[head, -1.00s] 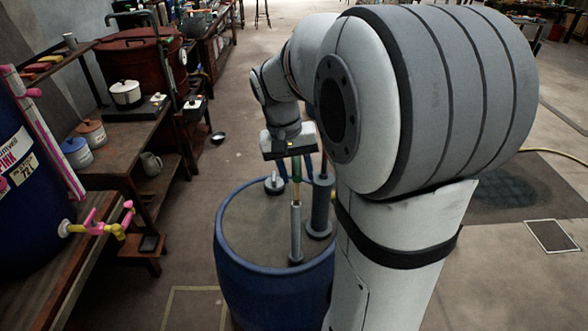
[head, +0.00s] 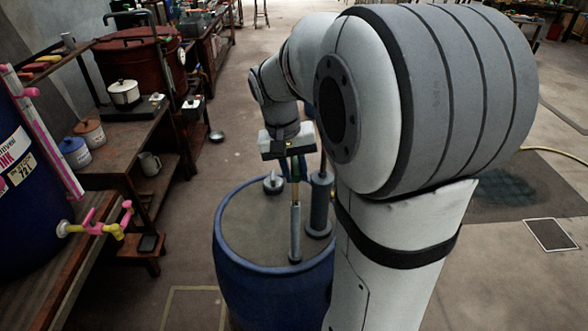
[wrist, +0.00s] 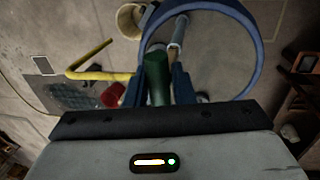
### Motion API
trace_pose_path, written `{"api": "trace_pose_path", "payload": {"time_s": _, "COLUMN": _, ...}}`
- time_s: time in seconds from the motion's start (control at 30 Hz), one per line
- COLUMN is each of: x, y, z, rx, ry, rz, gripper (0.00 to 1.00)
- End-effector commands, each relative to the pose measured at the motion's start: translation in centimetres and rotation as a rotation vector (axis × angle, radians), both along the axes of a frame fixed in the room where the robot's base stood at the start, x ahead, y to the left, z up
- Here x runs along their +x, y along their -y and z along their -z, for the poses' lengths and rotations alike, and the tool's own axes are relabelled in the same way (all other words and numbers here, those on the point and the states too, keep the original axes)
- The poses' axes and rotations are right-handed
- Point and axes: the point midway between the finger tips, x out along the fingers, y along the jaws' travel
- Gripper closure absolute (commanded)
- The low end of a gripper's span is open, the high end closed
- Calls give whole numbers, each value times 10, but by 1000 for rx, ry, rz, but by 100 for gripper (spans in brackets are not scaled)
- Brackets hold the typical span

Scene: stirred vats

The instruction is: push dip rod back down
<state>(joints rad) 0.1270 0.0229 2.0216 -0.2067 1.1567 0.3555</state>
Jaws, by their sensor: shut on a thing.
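The dip rod (head: 296,190) stands upright in a slim grey tube (head: 295,230) on the lid of a blue drum (head: 270,290). My gripper (head: 292,173) is above that tube, with the rod's upper end between its fingers. In the wrist view my gripper (wrist: 168,85) is shut on the rod's green handle (wrist: 157,78). A short length of thin rod shows between the fingers and the tube top. The rod's lower part is hidden inside the tube.
A thicker grey cylinder (head: 320,205) stands on the lid just right of the tube, and a small cap fitting (head: 273,183) lies to the left. A bench with a pink and yellow tap (head: 100,222) is at the left. Open floor lies between bench and drum.

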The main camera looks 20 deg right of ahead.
Motion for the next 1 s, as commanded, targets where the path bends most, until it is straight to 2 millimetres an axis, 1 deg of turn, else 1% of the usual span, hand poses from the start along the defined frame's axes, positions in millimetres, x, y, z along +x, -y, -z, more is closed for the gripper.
{"api": "trace_pose_path", "payload": {"time_s": 0.17, "x": -1, "y": 1, "z": 32, "rx": -1, "ry": -5, "rz": 1, "gripper": 100}}
{"api": "trace_pose_path", "payload": {"time_s": 0.27, "x": 0, "y": 1, "z": 59, "rx": -2, "ry": -4, "rz": 0, "gripper": 100}}
{"api": "trace_pose_path", "payload": {"time_s": 0.37, "x": -1, "y": 1, "z": 91, "rx": -2, "ry": -4, "rz": 0, "gripper": 100}}
{"api": "trace_pose_path", "payload": {"time_s": 0.5, "x": -1, "y": 1, "z": 140, "rx": -1, "ry": -5, "rz": 0, "gripper": 100}}
{"api": "trace_pose_path", "payload": {"time_s": 0.7, "x": 0, "y": 1, "z": 206, "rx": 0, "ry": -5, "rz": 0, "gripper": 100}}
{"api": "trace_pose_path", "payload": {"time_s": 0.8, "x": 0, "y": 1, "z": 234, "rx": 0, "ry": -3, "rz": 1, "gripper": 100}}
{"api": "trace_pose_path", "payload": {"time_s": 0.9, "x": 0, "y": 1, "z": 257, "rx": 1, "ry": -3, "rz": 2, "gripper": 100}}
{"api": "trace_pose_path", "payload": {"time_s": 1.0, "x": 0, "y": 1, "z": 275, "rx": 1, "ry": -4, "rz": 2, "gripper": 100}}
